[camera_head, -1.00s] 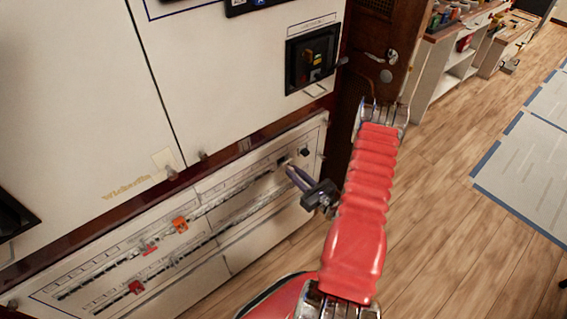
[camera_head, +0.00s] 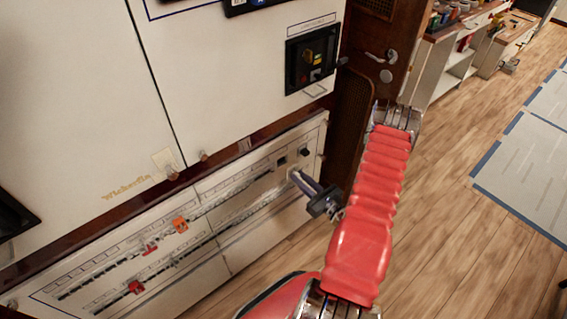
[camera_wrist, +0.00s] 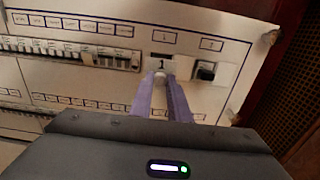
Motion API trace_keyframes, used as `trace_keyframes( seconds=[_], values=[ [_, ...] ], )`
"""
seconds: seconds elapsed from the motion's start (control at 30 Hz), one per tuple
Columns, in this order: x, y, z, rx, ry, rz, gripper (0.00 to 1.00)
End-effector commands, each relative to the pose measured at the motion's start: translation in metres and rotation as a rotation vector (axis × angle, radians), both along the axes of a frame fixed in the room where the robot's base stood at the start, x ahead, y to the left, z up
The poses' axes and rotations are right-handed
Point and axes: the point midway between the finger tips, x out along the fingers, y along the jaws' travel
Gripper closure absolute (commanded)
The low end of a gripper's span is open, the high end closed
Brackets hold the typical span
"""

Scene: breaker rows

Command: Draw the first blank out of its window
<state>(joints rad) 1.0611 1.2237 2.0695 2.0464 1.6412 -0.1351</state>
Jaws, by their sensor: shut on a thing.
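In the head view the same window (camera_head: 282,160) shows as a dark slot in the lower white panel. My gripper (camera_head: 294,175) is below and right of it, with a pale bit at its tips. The blank appears to be out in front of the panel; the exact gap cannot be told.
A black block in a second window (camera_wrist: 206,71) is right of the blank. Rows of breakers (camera_wrist: 65,48) run left, with red and orange tags (camera_head: 180,224) in the head view. A brown door (camera_head: 375,60) stands right of the panel. The wooden floor is open.

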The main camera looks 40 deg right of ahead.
Motion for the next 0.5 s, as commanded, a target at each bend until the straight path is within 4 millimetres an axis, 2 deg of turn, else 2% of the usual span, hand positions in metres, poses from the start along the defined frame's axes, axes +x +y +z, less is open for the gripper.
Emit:
trace_keyframes(
  seconds=[0.5],
  values=[
    [-0.030,-0.001,0.000,0.001,0.000,-0.002,1.00]
  ],
)
